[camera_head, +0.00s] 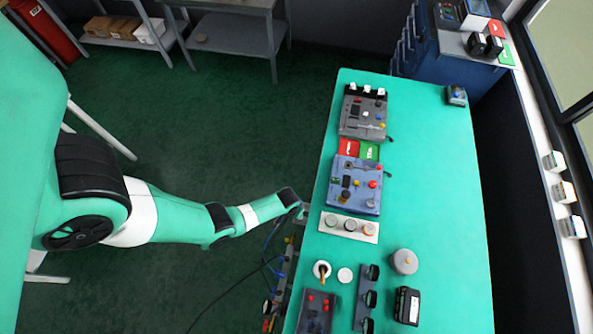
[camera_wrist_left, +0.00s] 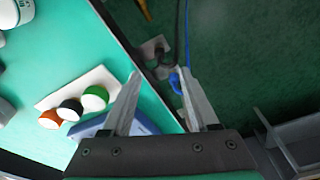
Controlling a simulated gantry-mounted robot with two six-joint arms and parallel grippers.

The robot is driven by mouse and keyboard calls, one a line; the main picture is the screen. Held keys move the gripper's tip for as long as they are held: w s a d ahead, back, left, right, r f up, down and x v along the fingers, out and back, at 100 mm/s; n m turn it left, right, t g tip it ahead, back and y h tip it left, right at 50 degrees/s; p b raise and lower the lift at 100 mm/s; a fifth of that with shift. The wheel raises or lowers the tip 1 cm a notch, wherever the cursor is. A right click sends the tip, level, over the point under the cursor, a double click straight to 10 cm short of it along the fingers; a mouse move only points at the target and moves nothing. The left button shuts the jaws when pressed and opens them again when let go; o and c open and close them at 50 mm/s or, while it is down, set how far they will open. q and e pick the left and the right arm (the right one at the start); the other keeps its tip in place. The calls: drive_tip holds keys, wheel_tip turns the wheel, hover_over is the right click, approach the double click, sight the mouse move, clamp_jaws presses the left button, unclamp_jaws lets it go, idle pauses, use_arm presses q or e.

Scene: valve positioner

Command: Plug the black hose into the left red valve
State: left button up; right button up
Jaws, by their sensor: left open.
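My left gripper (camera_head: 302,212) is at the left edge of the green table in the head view. In the left wrist view its two fingers (camera_wrist_left: 155,80) are apart, with nothing held between them. A thin black hose (camera_wrist_left: 180,18) hangs beyond the fingertips, beside a blue hose (camera_wrist_left: 188,40). In the head view a black line (camera_head: 232,289) runs across the floor toward the table's left side. Fittings (camera_head: 275,292) line that side, some with red parts; I cannot tell which is the left red valve. My right gripper is not in view.
The green table (camera_head: 440,200) carries control boxes, including a blue one (camera_head: 355,185), and a white plate with several round buttons (camera_head: 348,228). Its right half is mostly clear. A grey shelf (camera_head: 230,35) and a blue cabinet (camera_head: 425,45) stand at the back.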

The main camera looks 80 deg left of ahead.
use_arm(q)
drive_tip(key=f+b, duration=0.6)
drive_tip(key=f, duration=0.1)
drive_tip(key=w+a+f+b, duration=0.1)
drive_tip(key=f+b, duration=0.2)
drive_tip(key=b, duration=0.1)
drive_tip(key=shift+w+f, duration=0.1)
drive_tip(key=shift+f, duration=0.05)
drive_tip(key=shift+w+f+b, duration=0.1)
drive_tip(key=shift+f+b, duration=0.3)
drive_tip(key=shift+f, duration=0.1)
clamp_jaws()
idle(1.0)
